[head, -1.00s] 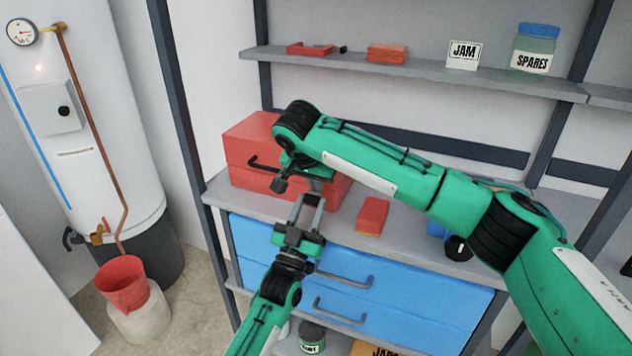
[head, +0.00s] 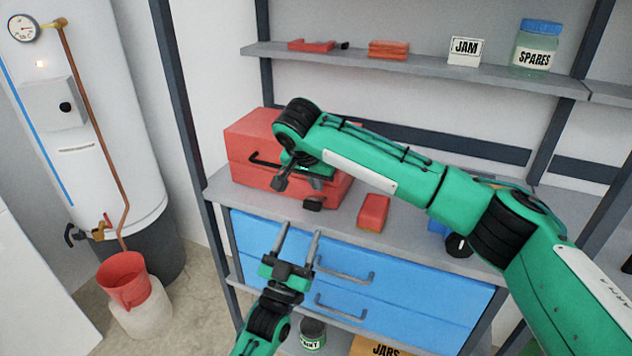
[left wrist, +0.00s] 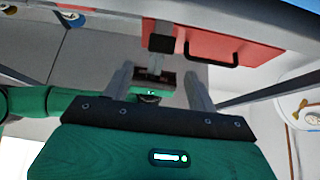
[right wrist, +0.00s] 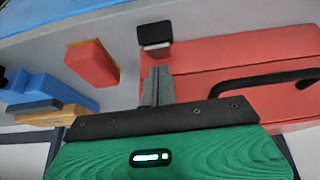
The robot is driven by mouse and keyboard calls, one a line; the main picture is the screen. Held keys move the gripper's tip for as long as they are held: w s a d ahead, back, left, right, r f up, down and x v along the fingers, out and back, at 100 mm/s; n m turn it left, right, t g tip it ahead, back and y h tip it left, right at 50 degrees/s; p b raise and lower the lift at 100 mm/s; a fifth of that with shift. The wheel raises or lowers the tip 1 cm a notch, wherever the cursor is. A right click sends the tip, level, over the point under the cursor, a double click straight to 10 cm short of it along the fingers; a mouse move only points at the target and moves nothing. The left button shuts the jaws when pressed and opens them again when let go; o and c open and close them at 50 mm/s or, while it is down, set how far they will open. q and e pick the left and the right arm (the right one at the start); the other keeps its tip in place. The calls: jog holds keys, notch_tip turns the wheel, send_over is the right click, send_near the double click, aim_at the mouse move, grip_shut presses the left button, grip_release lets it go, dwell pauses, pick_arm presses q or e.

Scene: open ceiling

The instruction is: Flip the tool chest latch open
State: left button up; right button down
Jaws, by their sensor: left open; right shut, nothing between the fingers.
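The red tool chest (head: 250,150) stands on the grey shelf, with a black handle (head: 262,160) on its front. A small black block, apparently the latch (head: 313,203), shows low at the chest's front. It also shows in the right wrist view (right wrist: 155,36) and left wrist view (left wrist: 160,43); I cannot tell whether it is flipped. My right gripper (head: 279,184) is shut and empty in front of the chest, beside the latch, its arm hiding the chest's right part. My left gripper (head: 300,232) is open and empty, below and apart from the latch, before the blue drawers.
A red block (head: 373,212) lies on the shelf (head: 410,228) right of the chest, near a blue object. Blue drawers (head: 400,297) with grey handles are below. A rack post (head: 180,110) stands left. A small upper shelf (head: 430,72) holds a jar and red items.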

pick_arm(q)
jog(key=s+a+f+g+y, duration=0.15)
jog(key=s+f+g, duration=0.25)
jog(key=f, duration=0.7)
jog(key=s+a+f+g+y, duration=0.15)
jog(key=s+f+g, duration=0.25)
jog(key=f, duration=0.6)
jog(key=s+a+f+g+y, duration=0.15)
jog(key=s+f+g, duration=0.25)
jog(key=f, duration=0.7)
pick_arm(e)
jog(key=shift+s+f+p, duration=0.1)
jog(key=shift+s+p, duration=0.15)
jog(key=shift+p, duration=0.5)
pick_arm(q)
jog(key=s+a+f+g+y, duration=0.1)
jog(key=s+a+f+g, duration=0.2)
jog(key=s+f, duration=0.4)
jog(key=s+a+f+n+g+y, duration=0.1)
jog(key=s+a+f+g, duration=0.2)
jog(key=s+f, duration=0.4)
jog(key=s+a+f+g+y, duration=0.1)
jog(key=s+a+f+g, duration=0.2)
jog(key=s+f, duration=0.4)
jog(key=shift+s+g, duration=0.4)
jog(key=shift+s, duration=1.95)
pick_arm(e)
jog(key=shift+a+f, duration=0.1)
pick_arm(q)
jog(key=shift+a, duration=0.1)
